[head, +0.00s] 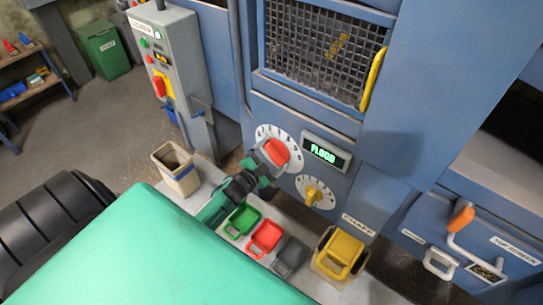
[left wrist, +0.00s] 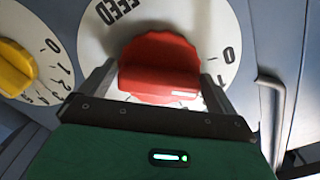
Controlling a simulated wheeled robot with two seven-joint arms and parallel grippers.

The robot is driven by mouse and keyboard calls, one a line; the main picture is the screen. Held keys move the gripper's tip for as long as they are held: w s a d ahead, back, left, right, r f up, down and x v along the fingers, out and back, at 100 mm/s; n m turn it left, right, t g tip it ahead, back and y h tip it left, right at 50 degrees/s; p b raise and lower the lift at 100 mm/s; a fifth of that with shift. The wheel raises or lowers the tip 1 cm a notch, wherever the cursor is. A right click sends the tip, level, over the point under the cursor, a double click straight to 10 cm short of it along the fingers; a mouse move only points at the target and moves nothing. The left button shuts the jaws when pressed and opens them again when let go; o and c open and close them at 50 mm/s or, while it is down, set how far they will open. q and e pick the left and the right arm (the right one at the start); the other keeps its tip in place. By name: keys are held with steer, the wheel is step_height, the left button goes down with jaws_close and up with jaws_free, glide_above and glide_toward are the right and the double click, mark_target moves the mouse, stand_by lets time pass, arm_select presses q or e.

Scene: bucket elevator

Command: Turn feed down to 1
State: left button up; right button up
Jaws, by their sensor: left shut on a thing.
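The red feed knob (head: 277,152) sits on a white numbered dial (head: 263,132) on the blue machine front. My left gripper (head: 268,166) is shut on it. In the left wrist view the red knob (left wrist: 160,68) lies between the two fingers of my left gripper (left wrist: 160,85). The word FEED reads upside down there, and the 0 and 1 marks show at the right of the dial. A white mark on the knob's bar shows at its lower right; the number it faces is unclear. My right gripper is not in view.
A display (head: 326,151) reads FLOOD. A yellow knob (head: 313,194) is just below right of the feed dial. A beige bin (head: 175,170) stands left.

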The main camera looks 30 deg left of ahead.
arm_select(q)
steer(key=shift+f, duration=0.1)
steer(key=o, duration=0.6)
steer(key=s+b, duration=0.1)
steer(key=s, duration=0.3)
steer(key=s+b, duration=0.1)
steer(key=s, duration=0.4)
steer(key=s+a+b, duration=0.1)
steer(key=s, duration=0.3)
steer(key=shift+s, duration=0.4)
